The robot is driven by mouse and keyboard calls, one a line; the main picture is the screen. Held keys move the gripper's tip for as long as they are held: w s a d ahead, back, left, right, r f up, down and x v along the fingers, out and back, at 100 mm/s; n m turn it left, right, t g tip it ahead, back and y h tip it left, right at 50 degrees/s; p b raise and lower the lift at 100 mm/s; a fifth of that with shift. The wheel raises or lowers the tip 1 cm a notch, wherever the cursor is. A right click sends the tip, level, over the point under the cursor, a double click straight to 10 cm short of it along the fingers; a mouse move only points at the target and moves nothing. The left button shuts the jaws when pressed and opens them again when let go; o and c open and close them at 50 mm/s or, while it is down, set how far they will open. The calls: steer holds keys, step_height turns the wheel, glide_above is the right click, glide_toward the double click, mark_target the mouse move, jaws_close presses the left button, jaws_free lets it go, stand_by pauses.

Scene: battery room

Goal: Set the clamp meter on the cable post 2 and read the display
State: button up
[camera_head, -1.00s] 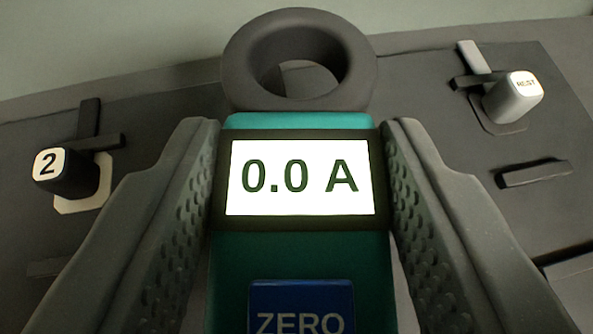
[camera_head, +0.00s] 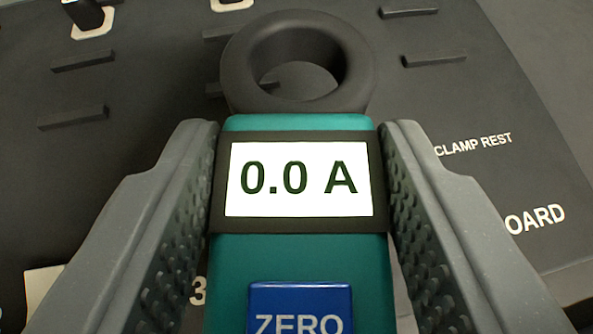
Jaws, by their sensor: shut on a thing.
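The clamp meter (camera_head: 230,255) is teal with a dark ring jaw (camera_head: 240,60) at its top and a blue ZERO button (camera_head: 300,305). Its lit display (camera_head: 300,178) reads 0.0 A. My gripper (camera_head: 300,150) is shut on the meter body, one ridged finger on each side. The ring looks closed, and no post shows through it. A dark post on a pale base (camera_head: 85,14) is cut off at the top left; its label is out of view, so I cannot tell its number.
The dark board (camera_head: 420,100) fills the background, with several short raised bars, one of them a bar (camera_head: 72,117) at the left. Another pale base (camera_head: 232,5) is cut off at the top. A "3" (camera_head: 198,290) shows low left, partly hidden.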

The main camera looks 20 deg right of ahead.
steer(key=shift+s+r, duration=0.15)
steer(key=shift+s, duration=0.25)
steer(key=w+a+r+n+y+p, duration=0.1)
steer(key=w+a, duration=0.3)
steer(key=w, duration=0.5)
steer(key=w+a+r+n+y+p, duration=0.1)
steer(key=w+a+p, duration=0.1)
steer(key=w+a, duration=0.5)
steer(key=shift+t, duration=0.5)
steer(key=shift+w+d+f+b, duration=0.4)
steer(key=shift+f+b, duration=0.35)
steer(key=shift+f, duration=0.25)
steer(key=shift+w+d+f+b, duration=0.3)
steer(key=shift+w+f+b, duration=0.1)
steer(key=shift+f+b, duration=0.5)
steer(key=shift+w+d+f+b, duration=0.4)
steer(key=shift+f+b, duration=0.25)
steer(key=shift+f, duration=0.4)
steer(key=shift+f, duration=0.55)
steer(key=o, duration=1)
steer(key=shift+s, duration=0.1)
steer(key=shift+c, duration=0.2)
steer(key=shift+p+v, duration=0.7)
steer(key=shift+v, duration=4.85)
steer(key=shift+r, duration=0.1)
